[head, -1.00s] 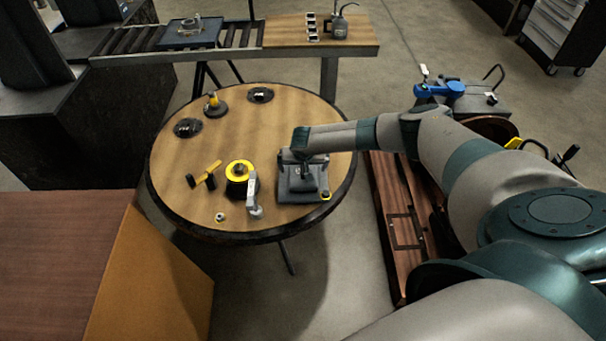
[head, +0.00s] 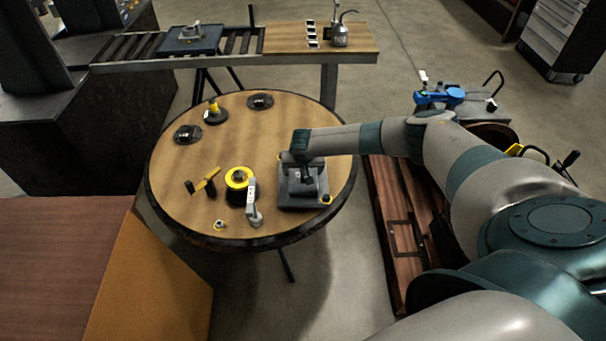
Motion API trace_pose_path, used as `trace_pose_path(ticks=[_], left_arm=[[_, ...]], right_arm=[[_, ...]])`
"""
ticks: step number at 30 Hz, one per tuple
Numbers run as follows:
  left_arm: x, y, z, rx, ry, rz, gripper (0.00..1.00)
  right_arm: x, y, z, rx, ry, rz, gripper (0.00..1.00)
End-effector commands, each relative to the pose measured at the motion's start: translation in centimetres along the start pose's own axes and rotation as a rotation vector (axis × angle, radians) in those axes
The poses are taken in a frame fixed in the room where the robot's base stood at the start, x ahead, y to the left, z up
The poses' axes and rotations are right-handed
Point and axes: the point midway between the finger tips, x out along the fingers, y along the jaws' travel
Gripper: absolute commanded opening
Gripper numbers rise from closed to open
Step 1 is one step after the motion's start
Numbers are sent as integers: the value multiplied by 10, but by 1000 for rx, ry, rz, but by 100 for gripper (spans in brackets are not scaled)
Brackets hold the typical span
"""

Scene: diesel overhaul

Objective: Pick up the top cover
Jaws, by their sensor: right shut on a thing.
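The top cover appears to be the dark grey, blocky piece (head: 290,201) at the right side of the round table, with a small yellow spot by its front right corner. My right gripper (head: 307,178) points down onto it from the arm that comes in from the right. It is shut on the cover's raised middle, and its fingertips are partly hidden. I cannot tell whether the cover touches the table. My left gripper is not in view.
The round table (head: 262,140) also holds a black-and-yellow spool-like part (head: 238,177), a grey upright tool (head: 254,205), a yellow-handled piece (head: 207,180) and dark discs (head: 187,134). A roller conveyor (head: 236,38) stands behind. A brown box (head: 60,250) is at front left.

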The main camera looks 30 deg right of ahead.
Motion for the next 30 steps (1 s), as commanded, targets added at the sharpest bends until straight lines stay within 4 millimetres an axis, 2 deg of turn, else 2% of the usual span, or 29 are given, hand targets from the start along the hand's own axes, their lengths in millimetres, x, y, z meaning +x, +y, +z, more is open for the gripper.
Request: trace_pose_path(ticks=[5, 21, 30], left_arm=[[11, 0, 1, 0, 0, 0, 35], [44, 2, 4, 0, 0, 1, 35], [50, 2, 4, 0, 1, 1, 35]], right_arm=[[-20, -1, -11, 1, 5, -5, 47], [-67, 91, -44, 3, 5, -1, 47], [-80, 114, -53, 1, 4, -2, 47]])
